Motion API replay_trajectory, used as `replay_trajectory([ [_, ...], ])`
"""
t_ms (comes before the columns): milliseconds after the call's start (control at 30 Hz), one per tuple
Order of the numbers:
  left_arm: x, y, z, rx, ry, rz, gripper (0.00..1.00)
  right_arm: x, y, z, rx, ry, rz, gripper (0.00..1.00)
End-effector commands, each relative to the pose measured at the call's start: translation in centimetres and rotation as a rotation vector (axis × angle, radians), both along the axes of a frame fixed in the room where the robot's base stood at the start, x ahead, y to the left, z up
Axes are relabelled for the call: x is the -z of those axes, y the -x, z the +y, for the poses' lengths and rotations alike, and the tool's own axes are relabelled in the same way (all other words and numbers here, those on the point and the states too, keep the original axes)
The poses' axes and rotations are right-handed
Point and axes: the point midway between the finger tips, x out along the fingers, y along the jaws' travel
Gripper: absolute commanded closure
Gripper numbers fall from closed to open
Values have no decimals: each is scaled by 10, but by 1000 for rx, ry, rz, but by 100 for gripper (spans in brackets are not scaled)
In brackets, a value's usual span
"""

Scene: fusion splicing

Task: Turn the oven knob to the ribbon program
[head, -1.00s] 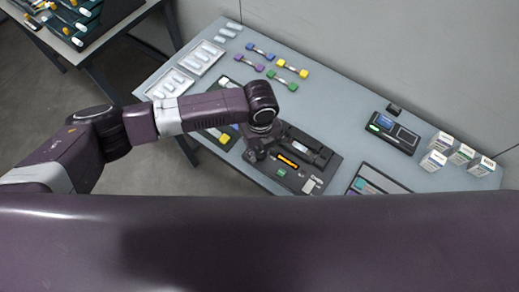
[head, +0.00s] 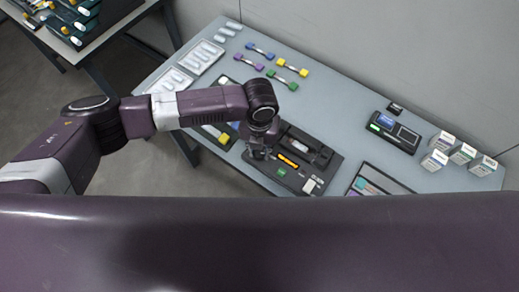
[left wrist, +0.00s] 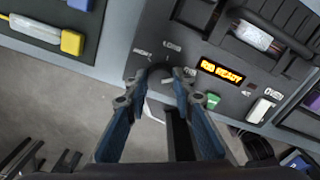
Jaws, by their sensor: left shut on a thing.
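The dark splicing machine with the oven (head: 322,157) stands near the table's front edge. Its lit orange display (left wrist: 221,70) appears to read "RIB READY" in the left wrist view. My left gripper (head: 259,153) reaches down at the machine's left front corner. In the left wrist view its blue-grey fingers (left wrist: 168,77) are closed around the dark oven knob (left wrist: 156,71), which they partly hide. Small printed labels sit around the knob; the knob's pointer cannot be made out. My right gripper is not in view.
A green button (left wrist: 212,100) and a white switch (left wrist: 260,110) lie close to the fingers. Yellow and blue blocks (left wrist: 72,42) lie to the left. A smaller device (head: 390,131) and white boxes (head: 462,154) stand at the right.

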Motion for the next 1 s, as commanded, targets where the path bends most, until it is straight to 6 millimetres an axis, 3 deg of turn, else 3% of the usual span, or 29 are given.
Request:
replay_trajectory([
  [467,-1,-1,-1,19,1,-2,100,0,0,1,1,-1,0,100],
  [500,-1,-1,-1,18,1,-2,76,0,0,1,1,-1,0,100],
  [633,-1,0,0,18,1,-1,61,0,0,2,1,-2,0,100],
  [1000,-5,-1,-1,17,1,-2,59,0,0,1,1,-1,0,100],
])
